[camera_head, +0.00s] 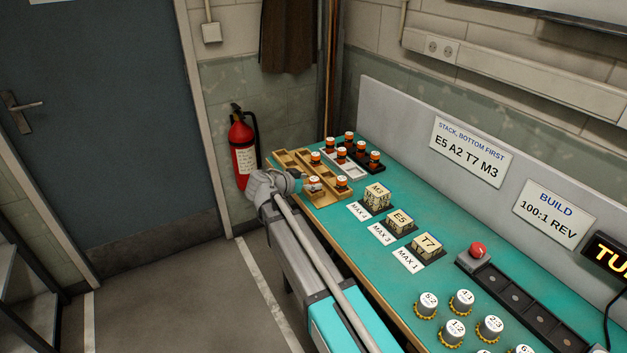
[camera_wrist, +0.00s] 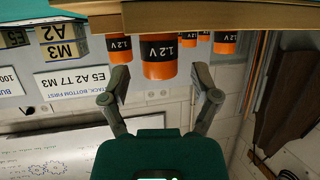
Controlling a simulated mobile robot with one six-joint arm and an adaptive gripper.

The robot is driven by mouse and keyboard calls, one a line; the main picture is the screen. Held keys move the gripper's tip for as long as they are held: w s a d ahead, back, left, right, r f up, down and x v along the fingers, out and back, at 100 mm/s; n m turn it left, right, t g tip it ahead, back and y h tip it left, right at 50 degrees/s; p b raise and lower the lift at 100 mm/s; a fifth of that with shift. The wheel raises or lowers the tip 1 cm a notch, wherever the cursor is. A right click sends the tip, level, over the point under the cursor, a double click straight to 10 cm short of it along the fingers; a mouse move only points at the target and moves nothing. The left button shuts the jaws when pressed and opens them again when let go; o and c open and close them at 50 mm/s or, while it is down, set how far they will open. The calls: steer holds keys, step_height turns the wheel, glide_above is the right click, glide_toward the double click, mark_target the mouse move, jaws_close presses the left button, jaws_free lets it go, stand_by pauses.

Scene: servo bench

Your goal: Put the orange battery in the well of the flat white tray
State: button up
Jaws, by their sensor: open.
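An orange battery with a dark band marked 1.2 V (camera_wrist: 159,62) is in the middle of the wrist view, which is upside down. My gripper (camera_wrist: 158,86) is open, one finger to each side of this battery. No finger visibly touches it. In the head view my gripper (camera_head: 287,182) is at the near left end of the bench, beside a battery (camera_head: 313,184) in the wooden tray (camera_head: 325,198). The white tray (camera_head: 353,171) lies just behind the wooden one. Its well is too small to make out clearly.
Several other orange batteries stand in the wooden tray, the white tray and a dark tray (camera_head: 381,166) behind. Lettered blocks (camera_head: 378,195) stand to the right. A grey panel (camera_head: 400,118) closes off the bench's back. A fire extinguisher (camera_head: 242,150) hangs left.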

steer(key=p+v, duration=0.4)
steer(key=v, duration=0.8)
steer(key=shift+w, duration=0.2)
steer(key=shift+a+r, duration=0.1)
steer(key=shift+o, duration=0.6)
step_height(320, 180, up, 8)
steer(key=m+g+y+p, duration=0.9)
steer(key=m+g+p, duration=0.15)
steer(key=p, duration=0.95)
glide_above(313, 179)
steer(key=shift+r+m+t, duration=0.2)
steer(key=shift+m+t, duration=0.05)
steer(key=shift+f, duration=0.15)
step_height(313, 179, down, 8)
steer(key=b, duration=0.8)
steer(key=shift+f, duration=0.2)
